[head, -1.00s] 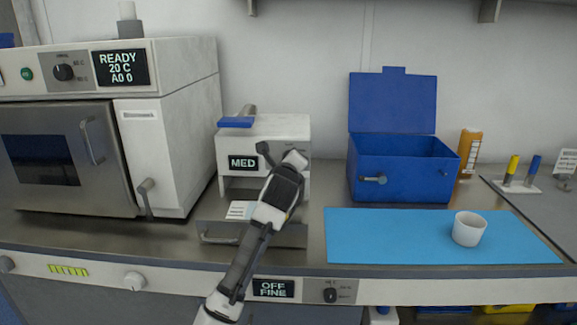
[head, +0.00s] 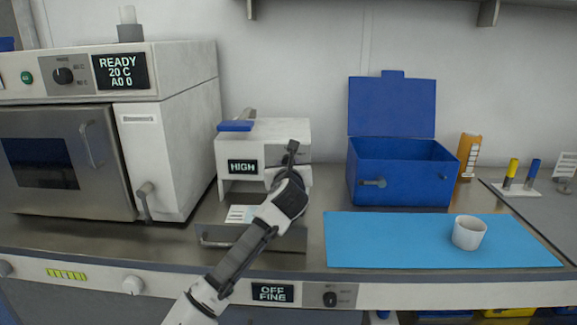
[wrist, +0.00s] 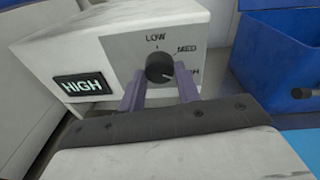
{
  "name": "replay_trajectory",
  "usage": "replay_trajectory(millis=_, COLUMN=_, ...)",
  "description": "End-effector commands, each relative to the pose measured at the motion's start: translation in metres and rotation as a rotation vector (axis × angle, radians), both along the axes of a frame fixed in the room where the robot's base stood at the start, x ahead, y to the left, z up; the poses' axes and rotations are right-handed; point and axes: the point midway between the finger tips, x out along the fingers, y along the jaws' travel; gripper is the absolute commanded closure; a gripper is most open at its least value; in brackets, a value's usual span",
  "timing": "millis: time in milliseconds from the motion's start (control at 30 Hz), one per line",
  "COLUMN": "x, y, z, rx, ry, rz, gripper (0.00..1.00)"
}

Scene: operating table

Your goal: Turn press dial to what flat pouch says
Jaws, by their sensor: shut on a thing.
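The press (head: 262,133) is a white box at mid-counter with a blue-topped lever. Its display (head: 243,167) reads HIGH, as it also does in the wrist view (wrist: 83,84). The dark round press dial (wrist: 159,66) sits between LOW, MED and a partly hidden third label. Its light mark points lower right, toward that label. My gripper (wrist: 160,82) is shut on the dial, one finger on each side. A flat pouch (head: 240,214), pale with print too small to read, lies on the pulled-out tray below the press. My arm hides the dial in the head view.
A steam unit (head: 190,130) showing READY stands to the left. An open blue box (head: 400,178) stands to the right. A white cup (head: 469,233) is on the blue mat (head: 380,245), which is otherwise clear. A lower panel display (head: 272,292) reads OFF FINE.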

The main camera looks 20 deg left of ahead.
Motion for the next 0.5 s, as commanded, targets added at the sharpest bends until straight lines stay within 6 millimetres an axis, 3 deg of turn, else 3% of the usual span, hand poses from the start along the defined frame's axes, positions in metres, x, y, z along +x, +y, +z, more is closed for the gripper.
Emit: replay_trajectory(millis=500, x=-0.0001, y=0.0002, z=-0.0013, rx=0.046, ry=0.015, rz=0.001, gripper=0.9)
